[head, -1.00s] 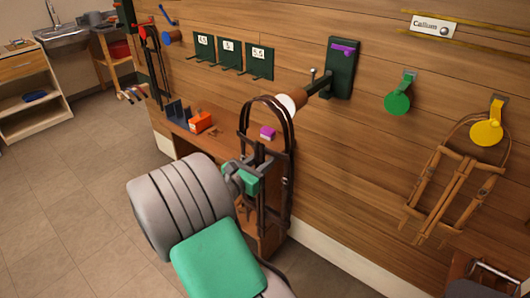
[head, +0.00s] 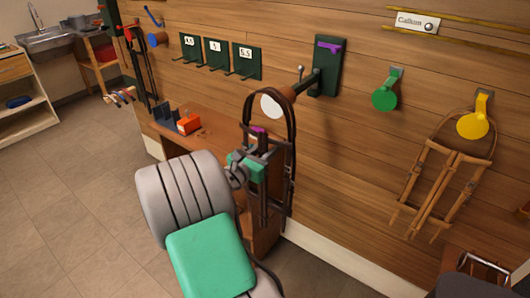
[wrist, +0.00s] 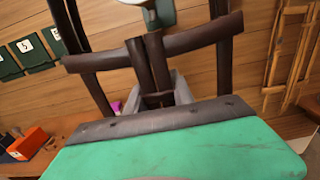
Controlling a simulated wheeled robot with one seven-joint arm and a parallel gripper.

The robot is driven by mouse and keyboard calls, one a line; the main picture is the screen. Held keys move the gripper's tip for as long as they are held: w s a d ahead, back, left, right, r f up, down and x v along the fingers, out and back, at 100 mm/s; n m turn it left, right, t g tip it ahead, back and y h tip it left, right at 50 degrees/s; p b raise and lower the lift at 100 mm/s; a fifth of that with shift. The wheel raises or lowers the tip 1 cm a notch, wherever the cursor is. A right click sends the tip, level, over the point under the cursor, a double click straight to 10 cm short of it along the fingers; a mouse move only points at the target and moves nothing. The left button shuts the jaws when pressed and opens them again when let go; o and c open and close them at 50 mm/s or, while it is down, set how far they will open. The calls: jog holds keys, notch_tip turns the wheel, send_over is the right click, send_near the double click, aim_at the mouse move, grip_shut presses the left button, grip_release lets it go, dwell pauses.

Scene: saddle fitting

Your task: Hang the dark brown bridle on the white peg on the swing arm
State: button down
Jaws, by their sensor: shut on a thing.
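The dark brown bridle (head: 289,165) hangs upright from my gripper (head: 254,158), which is shut on its straps. In the wrist view, the bridle's dark cross strap (wrist: 190,41) and upright straps rise in front of my gripper (wrist: 158,92). The white peg (head: 271,106) is at the end of the swing arm (head: 306,83), which comes out from the wall. In the head view, the peg's round face shows inside the bridle's upper loop. I cannot tell whether the loop is around the peg or in front of it. Part of the peg (wrist: 136,2) shows at the wrist view's top edge.
A wooden bench (head: 190,143) below holds an orange box (head: 188,124). Green (head: 385,97) and yellow (head: 473,125) pegs are on the wall to the right, with a light brown bridle (head: 440,183) on the yellow one. Numbered dark hooks (head: 217,53) are to the left.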

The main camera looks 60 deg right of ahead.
jog(key=shift+s+d+f, duration=0.15)
jog(key=shift+d+f, duration=0.1)
jog(key=shift+d, duration=0.6)
jog(key=shift+s+d+f, duration=0.1)
jog(key=shift+d+f, duration=0.1)
jog(key=shift+d, duration=0.65)
jog(key=shift+s+d+f, duration=0.15)
jog(key=shift+d+f, duration=0.1)
jog(key=shift+d, duration=0.6)
jog(key=c, duration=1.3)
grip_release()
jog(key=shift+c, duration=0.2)
jog(key=o, duration=0.3)
jog(key=shift+f, duration=0.1)
